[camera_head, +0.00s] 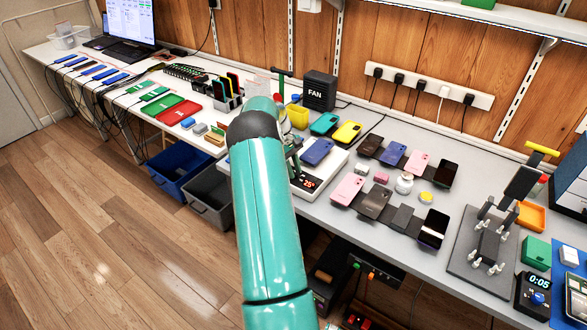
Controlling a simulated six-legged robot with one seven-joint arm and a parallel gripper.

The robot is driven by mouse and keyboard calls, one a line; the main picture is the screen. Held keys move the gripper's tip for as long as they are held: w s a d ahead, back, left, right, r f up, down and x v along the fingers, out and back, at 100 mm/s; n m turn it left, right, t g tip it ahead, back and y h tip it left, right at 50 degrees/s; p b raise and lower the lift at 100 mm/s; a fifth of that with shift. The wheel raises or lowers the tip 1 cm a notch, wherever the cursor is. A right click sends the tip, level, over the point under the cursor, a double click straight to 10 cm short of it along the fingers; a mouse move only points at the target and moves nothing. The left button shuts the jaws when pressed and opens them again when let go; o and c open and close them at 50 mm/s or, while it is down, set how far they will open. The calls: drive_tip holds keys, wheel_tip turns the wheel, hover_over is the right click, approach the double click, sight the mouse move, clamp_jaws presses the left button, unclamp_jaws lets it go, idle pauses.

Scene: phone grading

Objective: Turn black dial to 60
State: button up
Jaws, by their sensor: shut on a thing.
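A white heating plate (326,172) stands on the bench near the middle, with a blue phone (317,152) on top. A red lit display on its dark front panel (309,184) reads about 25. My teal arm reaches over the plate's left side and covers much of it. Only a small dark part of my gripper (293,160) shows past the arm, at the plate's front left beside the display. It is shut on the black dial there. The dial, its pointer and my fingertips are hidden, so the dial's setting cannot be read.
Several phones lie on the bench to the right, around a small white jar (404,184). A black fan box (319,91) and a yellow bin (297,116) stand behind the plate. A press with a yellow handle (541,148) stands far right. Blue and dark bins (209,195) sit below the bench.

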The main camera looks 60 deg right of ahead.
drive_tip(key=o, duration=1)
drive_tip(key=v, duration=1.4)
